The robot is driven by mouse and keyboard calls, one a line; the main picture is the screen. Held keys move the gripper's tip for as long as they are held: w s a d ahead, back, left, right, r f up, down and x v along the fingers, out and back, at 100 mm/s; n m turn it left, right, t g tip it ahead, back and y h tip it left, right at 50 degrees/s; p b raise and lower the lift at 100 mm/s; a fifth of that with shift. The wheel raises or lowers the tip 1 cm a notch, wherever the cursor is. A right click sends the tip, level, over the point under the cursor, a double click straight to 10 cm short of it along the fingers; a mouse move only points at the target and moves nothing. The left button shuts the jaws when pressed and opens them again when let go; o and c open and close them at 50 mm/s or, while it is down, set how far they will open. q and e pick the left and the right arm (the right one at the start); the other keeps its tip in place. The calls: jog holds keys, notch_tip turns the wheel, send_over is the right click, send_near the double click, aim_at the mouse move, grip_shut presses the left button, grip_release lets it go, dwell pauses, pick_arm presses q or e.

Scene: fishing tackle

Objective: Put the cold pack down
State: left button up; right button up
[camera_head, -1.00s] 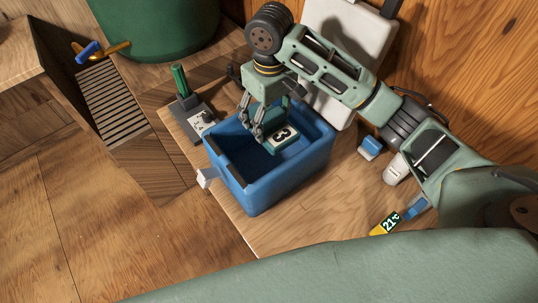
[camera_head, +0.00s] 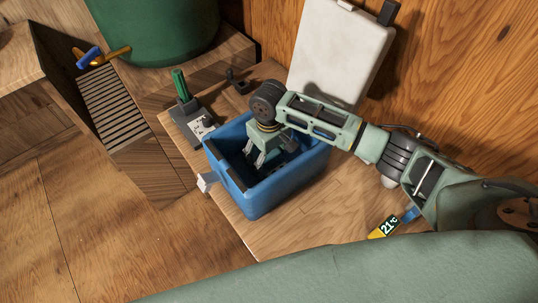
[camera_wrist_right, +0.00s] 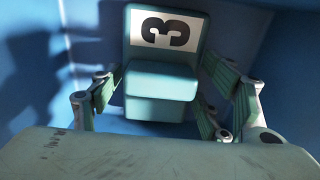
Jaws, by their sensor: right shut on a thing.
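The cold pack (camera_wrist_right: 160,85) is a pale teal block with a white label bearing a black 3. In the right wrist view it sits between the fingers of my right gripper (camera_wrist_right: 165,92), which is shut on it. In the head view my right gripper (camera_head: 262,160) reaches down inside the blue box (camera_head: 262,200), and the pack is hidden behind the gripper and arm. Blue walls surround the pack in the wrist view. I cannot tell whether it touches the box floor. My left gripper is not in view.
A white panel (camera_head: 335,50) leans against the wooden wall behind the box. A green-handled item (camera_head: 180,88) stands at the table's left corner. Bare tabletop (camera_head: 300,215) lies in front of the box.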

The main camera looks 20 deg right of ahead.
jog(key=o, duration=1.5)
jog(key=shift+f, duration=0.1)
notch_tip(320, 180, up, 12)
jog(key=shift+r+b, duration=0.2)
jog(key=shift+b, duration=0.2)
